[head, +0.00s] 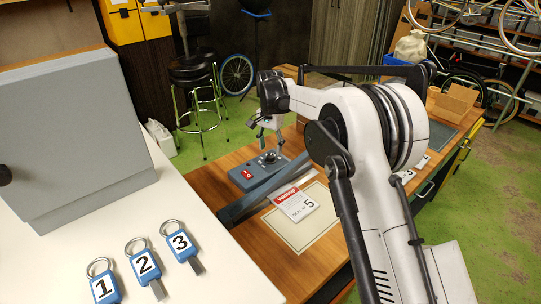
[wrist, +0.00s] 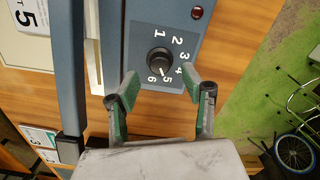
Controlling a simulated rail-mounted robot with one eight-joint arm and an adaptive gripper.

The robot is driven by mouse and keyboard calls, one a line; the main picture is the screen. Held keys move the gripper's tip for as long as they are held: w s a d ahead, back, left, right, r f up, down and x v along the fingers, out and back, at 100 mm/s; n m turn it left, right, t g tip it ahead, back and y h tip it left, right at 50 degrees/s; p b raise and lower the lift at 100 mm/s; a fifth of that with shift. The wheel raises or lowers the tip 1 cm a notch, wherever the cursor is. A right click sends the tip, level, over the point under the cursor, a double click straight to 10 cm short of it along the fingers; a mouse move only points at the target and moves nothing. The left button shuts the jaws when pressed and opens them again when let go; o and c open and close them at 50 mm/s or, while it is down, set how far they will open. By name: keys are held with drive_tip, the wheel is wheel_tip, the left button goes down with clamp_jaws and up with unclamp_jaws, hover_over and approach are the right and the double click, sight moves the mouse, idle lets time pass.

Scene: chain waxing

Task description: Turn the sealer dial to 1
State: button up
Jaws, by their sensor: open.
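The sealer (head: 262,171) is a blue-grey unit with a long arm, lying on the wooden bench. Its control panel also shows in the wrist view (wrist: 133,30), with the numbers 1 to 6 around the dial. The dial (wrist: 157,60) is a round black knob, and its white mark appears to point towards 5. My gripper (head: 267,137) is just above the panel. In the wrist view my gripper (wrist: 160,88) is open, its green-padded fingers on either side of the lower part of the dial's number ring. Nothing is between the fingers; contact with the panel cannot be told.
A card with a red band and a large 5 (head: 297,203) lies on a pale mat (head: 302,235) beside the sealer. Blue key tags numbered 1 (head: 104,288), 2 (head: 145,266) and 3 (head: 181,244) lie on the white table by a grey box (head: 80,140). A small red light (wrist: 197,13) is on the panel.

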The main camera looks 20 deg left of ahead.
sight(270, 156)
drive_tip(key=shift+f, duration=1.9)
drive_tip(key=shift+c, duration=0.2)
clamp_jaws()
